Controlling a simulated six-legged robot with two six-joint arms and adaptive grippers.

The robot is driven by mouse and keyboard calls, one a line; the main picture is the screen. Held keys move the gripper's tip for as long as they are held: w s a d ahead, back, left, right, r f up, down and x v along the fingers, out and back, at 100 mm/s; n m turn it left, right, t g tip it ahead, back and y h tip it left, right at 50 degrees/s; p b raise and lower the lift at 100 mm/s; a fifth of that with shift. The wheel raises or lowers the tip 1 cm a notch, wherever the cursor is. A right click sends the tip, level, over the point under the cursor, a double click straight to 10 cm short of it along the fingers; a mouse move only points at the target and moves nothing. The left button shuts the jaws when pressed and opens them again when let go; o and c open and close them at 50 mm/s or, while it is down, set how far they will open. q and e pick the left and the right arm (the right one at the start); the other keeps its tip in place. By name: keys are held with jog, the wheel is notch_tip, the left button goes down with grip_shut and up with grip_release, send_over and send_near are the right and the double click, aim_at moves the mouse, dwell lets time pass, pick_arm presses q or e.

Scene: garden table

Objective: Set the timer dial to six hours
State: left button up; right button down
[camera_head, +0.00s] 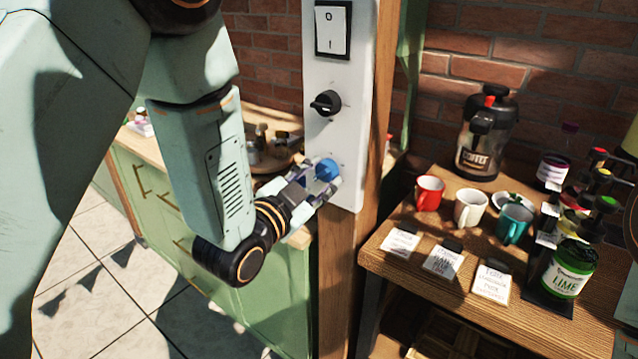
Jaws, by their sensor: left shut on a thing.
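A white control panel (345,140) is fixed upright on a wooden post. It carries a rocker switch (333,30) marked O and I at the top, a black knob (325,103) in the middle and a blue dial (326,169) at the bottom. My left gripper (328,180) reaches in from the left and is shut on the blue dial. Its fingers hide part of the dial, and I cannot read the marks around it. My right gripper is not in view.
Right of the post, a wooden table (400,262) holds a red mug (429,192), a white mug (470,208), a teal mug (513,223), a coffee dispenser (484,135), a green lime jar (568,270) and cards. A green cabinet (190,215) stands behind my left arm.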

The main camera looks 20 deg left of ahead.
pick_arm(q)
jog(key=shift+s+f+m+b, duration=0.1)
jog(key=shift+f+m+b, duration=0.3)
jog(key=shift+m, duration=0.7)
jog(key=shift+r, duration=0.1)
jog(key=o, duration=0.9)
jog(key=shift+c, duration=0.2)
jog(key=o, duration=0.3)
jog(key=shift+r, duration=0.2)
jog(key=v, duration=0.7)
jog(key=shift+s, duration=0.2)
